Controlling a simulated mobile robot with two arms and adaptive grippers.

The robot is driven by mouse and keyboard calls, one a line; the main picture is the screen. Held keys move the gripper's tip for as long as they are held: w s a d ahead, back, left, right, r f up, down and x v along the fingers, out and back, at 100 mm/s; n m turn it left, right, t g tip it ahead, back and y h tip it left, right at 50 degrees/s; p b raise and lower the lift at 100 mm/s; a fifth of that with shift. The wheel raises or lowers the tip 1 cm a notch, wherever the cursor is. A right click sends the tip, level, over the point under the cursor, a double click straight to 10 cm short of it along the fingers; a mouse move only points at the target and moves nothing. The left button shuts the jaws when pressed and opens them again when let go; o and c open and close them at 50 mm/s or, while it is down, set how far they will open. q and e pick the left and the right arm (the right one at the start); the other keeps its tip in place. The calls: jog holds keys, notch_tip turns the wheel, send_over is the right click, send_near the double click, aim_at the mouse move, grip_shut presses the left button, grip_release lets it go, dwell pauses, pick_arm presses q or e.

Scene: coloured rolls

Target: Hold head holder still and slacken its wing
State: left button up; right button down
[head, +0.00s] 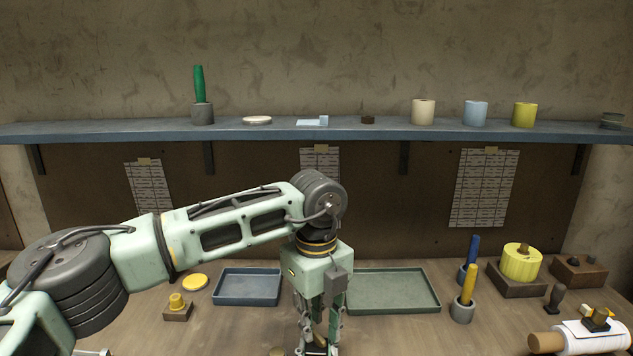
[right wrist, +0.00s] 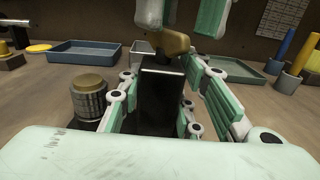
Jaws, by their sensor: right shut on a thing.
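The head holder (right wrist: 160,98) is a dark upright block in the right wrist view. Its wing (right wrist: 172,42) is a brass-coloured knob on top. My right gripper (right wrist: 160,85) has its fingers on both sides of the block and is shut on it. My left gripper (head: 318,343) points down in the head view, its fingers apart. Its green finger pads (right wrist: 210,15) also show in the right wrist view, just above the wing, with a gap between them. Whether a pad touches the wing I cannot tell. In the head view the left gripper largely hides the holder.
A knurled cylinder with a brass top (right wrist: 88,97) stands close left of the right gripper. A blue tray (head: 247,303) and a green tray (head: 395,307) lie behind. A yellow roll (head: 521,262) and pots with handles stand right. A shelf (head: 350,133) runs above.

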pick_arm(q)
jog(key=shift+r, duration=2.45)
pick_arm(e)
jog(key=shift+f, duration=0.4)
jog(key=c, duration=1.7)
grip_release()
jog(key=shift+r, duration=0.1)
pick_arm(q)
jog(key=shift+w+f, duration=0.1)
jog(key=shift+w, duration=0.05)
pick_arm(e)
jog(key=o, duration=0.5)
jog(key=shift+w, duration=0.15)
jog(key=shift+r, duration=0.2)
jog(key=shift+f, duration=0.1)
jog(key=shift+s, duration=0.5)
pick_arm(q)
jog(key=shift+f+b, duration=0.35)
pick_arm(e)
jog(key=shift+s+a, duration=0.2)
jog(key=shift+s, duration=3.9)
